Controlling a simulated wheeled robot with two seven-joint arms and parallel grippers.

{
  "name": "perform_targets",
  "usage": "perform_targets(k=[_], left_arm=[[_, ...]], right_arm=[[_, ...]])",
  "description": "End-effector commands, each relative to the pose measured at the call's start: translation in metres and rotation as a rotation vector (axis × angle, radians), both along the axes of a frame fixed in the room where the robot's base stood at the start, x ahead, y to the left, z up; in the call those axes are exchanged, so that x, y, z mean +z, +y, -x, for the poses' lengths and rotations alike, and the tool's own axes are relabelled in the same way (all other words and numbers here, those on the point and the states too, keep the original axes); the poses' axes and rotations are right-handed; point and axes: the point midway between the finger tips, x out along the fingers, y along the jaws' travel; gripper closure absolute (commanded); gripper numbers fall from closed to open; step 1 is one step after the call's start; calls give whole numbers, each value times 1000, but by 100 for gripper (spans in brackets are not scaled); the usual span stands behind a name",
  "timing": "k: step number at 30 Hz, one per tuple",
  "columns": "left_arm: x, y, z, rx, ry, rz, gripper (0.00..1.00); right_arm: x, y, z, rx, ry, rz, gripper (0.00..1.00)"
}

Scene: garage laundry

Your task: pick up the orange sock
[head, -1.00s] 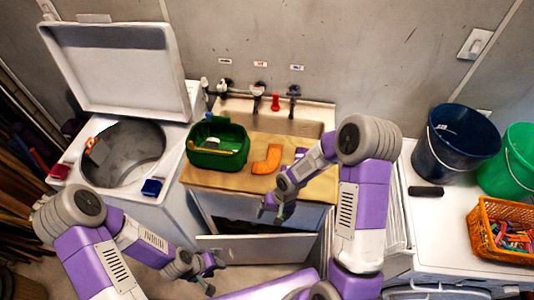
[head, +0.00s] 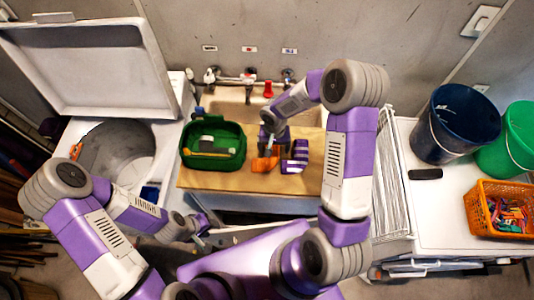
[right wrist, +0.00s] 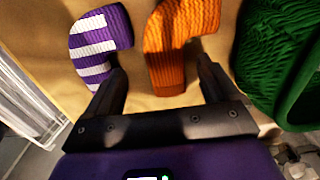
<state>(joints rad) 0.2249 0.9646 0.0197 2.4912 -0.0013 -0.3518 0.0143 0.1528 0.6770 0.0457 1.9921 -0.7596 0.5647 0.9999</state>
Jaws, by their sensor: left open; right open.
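The orange sock (head: 262,165) lies on the tan board (head: 235,183) over the sink front, partly covered by my right gripper in the head view. My right gripper (head: 270,148) is open above it. In the right wrist view, the ribbed orange sock (right wrist: 178,40) has its lower end between the two open fingers (right wrist: 162,68), with its bent end beyond the tips. I cannot tell whether the fingers touch it. My left gripper (head: 203,236) is open and empty, low in front of the sink cabinet.
A purple-and-white striped sock (head: 299,153) lies close beside the orange one. A green basket (head: 213,164) stands on its left. A top-loading washer with a raised lid (head: 88,65) is at left. Buckets (head: 455,145) and an orange basket (head: 478,215) are at right.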

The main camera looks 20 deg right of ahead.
Motion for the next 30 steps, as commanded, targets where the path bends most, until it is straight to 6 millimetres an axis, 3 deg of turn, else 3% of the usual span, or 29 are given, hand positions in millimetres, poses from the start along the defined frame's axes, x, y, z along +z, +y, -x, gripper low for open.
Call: perform_targets(k=[9, 19, 30], left_arm=[[7, 0, 0, 0, -1, 0, 57], [7, 0, 0, 0, -1, 0, 57], [7, 0, 0, 0, -1, 0, 57]], right_arm=[[-41, 4, -4, 0, 0, -1, 13], [-48, 3, -4, -1, -1, -2, 13], [-48, 4, -4, -1, -1, -2, 69]])
